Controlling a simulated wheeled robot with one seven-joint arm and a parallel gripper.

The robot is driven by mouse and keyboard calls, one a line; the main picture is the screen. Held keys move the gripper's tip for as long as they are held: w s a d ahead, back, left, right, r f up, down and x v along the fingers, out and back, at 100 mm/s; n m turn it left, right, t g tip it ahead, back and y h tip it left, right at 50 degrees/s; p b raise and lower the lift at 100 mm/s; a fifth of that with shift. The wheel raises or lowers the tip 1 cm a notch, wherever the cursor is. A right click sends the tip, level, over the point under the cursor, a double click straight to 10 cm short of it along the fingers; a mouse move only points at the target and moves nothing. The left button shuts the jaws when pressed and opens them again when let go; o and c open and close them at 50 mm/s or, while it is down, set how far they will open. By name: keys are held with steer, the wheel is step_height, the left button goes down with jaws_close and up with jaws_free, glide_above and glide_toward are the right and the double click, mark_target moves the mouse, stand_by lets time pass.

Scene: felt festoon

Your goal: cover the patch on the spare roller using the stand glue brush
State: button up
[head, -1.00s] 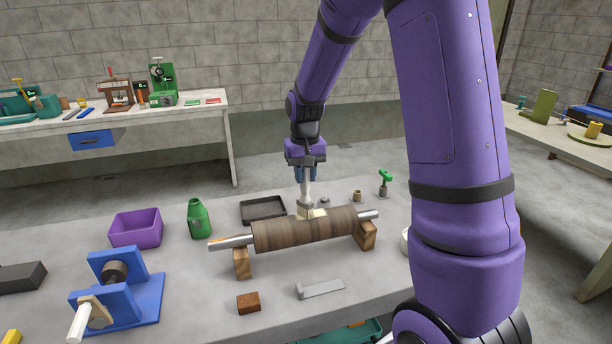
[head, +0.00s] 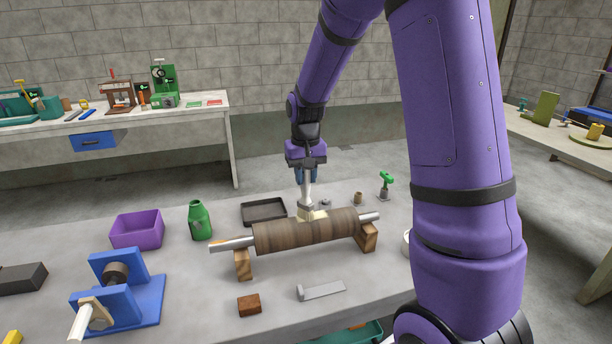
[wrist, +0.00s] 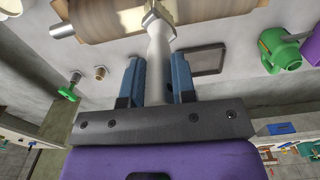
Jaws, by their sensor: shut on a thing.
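The spare roller (head: 310,231), brown and banded with metal shaft ends, lies across two wooden blocks on the grey table. A pale cream patch (head: 319,214) shows on its upper far side. My gripper (head: 308,176) points down above the roller and is shut on the white handle of the glue brush (head: 306,208). The brush head is down at the patch; I cannot tell how firmly it touches. In the wrist view the brush handle (wrist: 159,75) stands between the blue fingers (wrist: 157,82), with the roller (wrist: 190,12) beyond its head.
A green bottle (head: 200,220), purple bin (head: 137,229) and black tray (head: 264,211) stand left of and behind the roller. A blue stand (head: 128,285) is at front left. A brown block (head: 249,304) and grey metal piece (head: 321,290) lie in front. A green-handled item (head: 386,184) stands behind right.

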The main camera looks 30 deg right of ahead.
steer(key=shift+w+a, duration=0.3)
steer(key=shift+a, duration=0.65)
steer(key=shift+w+a, duration=0.25)
steer(key=shift+a, duration=0.65)
stand_by(3.1)
